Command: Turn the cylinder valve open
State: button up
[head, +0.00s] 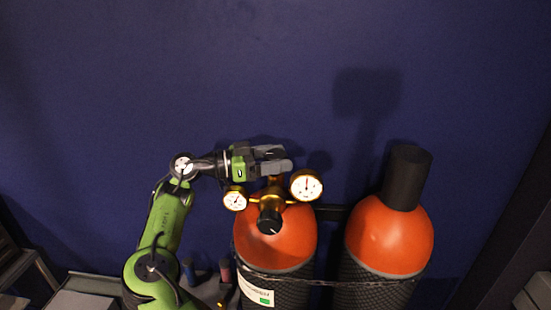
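The left gas cylinder (285,247) has an orange shoulder and a dark mesh-covered body. On its top sits a brass valve and regulator assembly (276,190) with a black knob (269,221) facing the camera. A small gauge (235,199) is on the left and a larger gauge (307,186) on the right. My gripper (277,158) reaches in from the left, its grey fingers directly above the brass stem in the picture. The fingers cover the top of the valve, so its handle is hidden. I cannot tell whether they touch or grip anything.
A second orange cylinder (390,238) with a black cap (407,178) stands to the right. A strap (330,281) crosses both cylinders. The blue wall (200,70) is close behind. Small blue and red items (224,269) stand low between my arm and the left cylinder.

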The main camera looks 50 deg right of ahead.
jog(key=c, duration=0.7)
jog(key=shift+c, duration=0.2)
jog(key=shift+f+b, duration=0.15)
jog(key=shift+b, duration=0.2)
jog(key=shift+f+b, duration=0.15)
jog(key=shift+b, duration=0.45)
jog(key=shift+n+t+h+b, duration=0.5)
jog(key=shift+n+t+b, duration=0.3)
jog(key=shift+b, duration=0.4)
jog(key=o, duration=1)
jog(key=shift+r, duration=0.2)
jog(key=shift+o, duration=0.2)
